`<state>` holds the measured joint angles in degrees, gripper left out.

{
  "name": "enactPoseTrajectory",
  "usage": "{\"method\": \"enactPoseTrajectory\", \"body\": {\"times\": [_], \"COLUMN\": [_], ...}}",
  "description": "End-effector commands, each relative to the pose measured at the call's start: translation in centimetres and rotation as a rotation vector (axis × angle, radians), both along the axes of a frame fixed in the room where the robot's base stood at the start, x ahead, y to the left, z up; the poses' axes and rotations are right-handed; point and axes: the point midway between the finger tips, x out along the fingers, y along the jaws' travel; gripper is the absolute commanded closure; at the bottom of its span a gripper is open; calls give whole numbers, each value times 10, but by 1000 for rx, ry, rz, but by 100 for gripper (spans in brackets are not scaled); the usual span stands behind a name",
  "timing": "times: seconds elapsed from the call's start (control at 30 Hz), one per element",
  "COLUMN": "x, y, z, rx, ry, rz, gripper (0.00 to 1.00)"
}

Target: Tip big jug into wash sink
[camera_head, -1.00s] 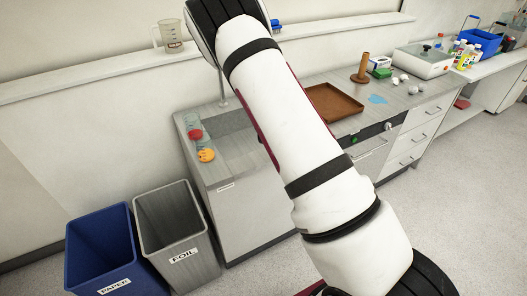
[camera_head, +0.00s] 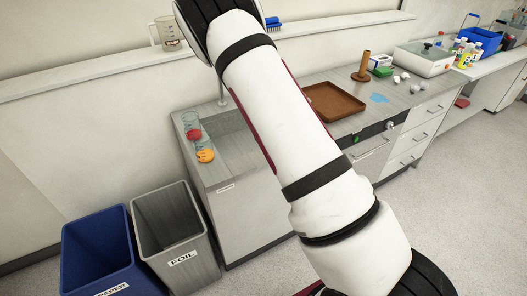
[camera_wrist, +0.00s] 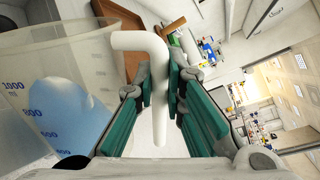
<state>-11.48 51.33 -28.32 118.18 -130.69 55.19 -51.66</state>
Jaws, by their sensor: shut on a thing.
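The big jug (camera_wrist: 62,95) fills the left of the wrist view. It is translucent, with blue graduation marks and blue liquid inside, and looks tilted in that view. My gripper (camera_wrist: 160,92) is shut on its white handle (camera_wrist: 159,125), with a green-padded finger on each side. In the head view my gripper and this jug do not show; my arm runs up past the top edge. The wash sink (camera_head: 232,122) looks like the darker grey recess in the counter, partly hidden behind my arm, with a thin tap (camera_head: 221,88) at its back.
Another measuring jug (camera_head: 168,34) stands on the wall shelf. A brown tray (camera_head: 335,103) sits right of my arm. Blue paper (camera_head: 98,250) and grey foil (camera_head: 172,228) bins stand on the floor.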

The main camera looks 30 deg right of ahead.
Motion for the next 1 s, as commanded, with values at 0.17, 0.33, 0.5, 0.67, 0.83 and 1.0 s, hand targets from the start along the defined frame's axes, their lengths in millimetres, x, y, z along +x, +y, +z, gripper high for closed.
{"method": "enactPoseTrajectory", "body": {"times": [0.17,0.33,0.5,0.67,0.83,1.0], "x": [3,4,6,7,9,11], "y": [1,1,2,4,4,5], "z": [-1,-2,-4,-5,-6,-6], "rx": [-11,-18,-27,-34,-43,-53], "ry": [13,28,44,59,74,89], "rz": [-1,0,0,0,-1,-1], "gripper": [100,100,100,100,100,100]}}
